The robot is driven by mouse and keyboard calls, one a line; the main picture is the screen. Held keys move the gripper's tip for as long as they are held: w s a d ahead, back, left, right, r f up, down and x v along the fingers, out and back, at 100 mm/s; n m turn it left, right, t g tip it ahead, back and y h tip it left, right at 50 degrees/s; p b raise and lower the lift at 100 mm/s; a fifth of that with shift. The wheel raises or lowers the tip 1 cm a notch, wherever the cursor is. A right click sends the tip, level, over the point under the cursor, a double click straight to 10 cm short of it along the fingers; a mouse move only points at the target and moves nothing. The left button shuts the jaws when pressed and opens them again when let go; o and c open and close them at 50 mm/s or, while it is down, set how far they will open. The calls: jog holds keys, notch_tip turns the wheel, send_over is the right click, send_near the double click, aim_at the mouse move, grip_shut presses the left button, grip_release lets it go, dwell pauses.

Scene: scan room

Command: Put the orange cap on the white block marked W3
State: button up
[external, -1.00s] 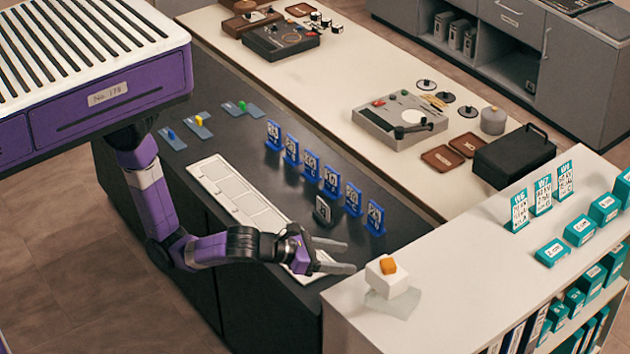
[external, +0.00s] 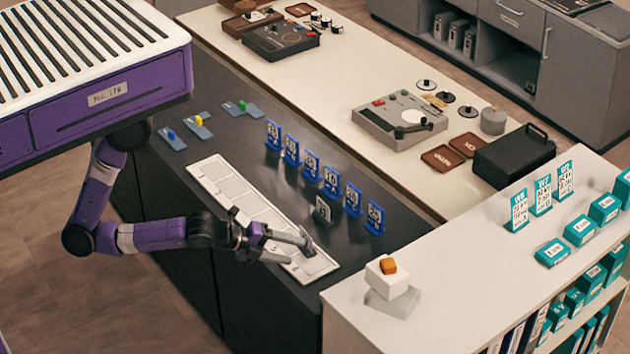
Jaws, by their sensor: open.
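The orange cap (external: 389,265) sits on top of a white block (external: 374,280) on the near left end of the pale shelf unit. Under the white block is a pale grey, see-through-looking base (external: 391,303). I cannot read any W3 mark on the block. My gripper (external: 300,251) is open, its fingers pointing right, over the near end of the white panelled strip (external: 240,201) on the dark counter. It is left of the capped block and apart from it. A small dark grey shape shows by the upper fingertip; I cannot tell what it is.
A row of blue marked stands (external: 331,182) and a small grey stand (external: 322,210) are on the dark counter behind my gripper. Teal stands (external: 519,211) and teal boxes (external: 552,252) fill the shelf top's right. The shelf top around the block is clear.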

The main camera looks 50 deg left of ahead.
jog(key=s+a+r+n+t+y, duration=0.1)
jog(key=s+a+r+n, duration=0.1)
jog(key=s+a+n, duration=0.2)
jog(key=s+a+r+n+t+y, duration=0.1)
jog(key=s+a+n, duration=0.4)
jog(key=a+n, duration=0.5)
jog(key=s+a+r+n+t+y, duration=0.1)
jog(key=s+a+r+n+y, duration=0.2)
jog(key=a+n, duration=0.5)
jog(key=shift+s+r+n, duration=0.55)
jog(key=shift+s+n, duration=0.3)
jog(key=shift+n, duration=0.25)
notch_tip(320, 180, down, 51)
jog(key=b, duration=5)
jog(key=shift+r, duration=0.2)
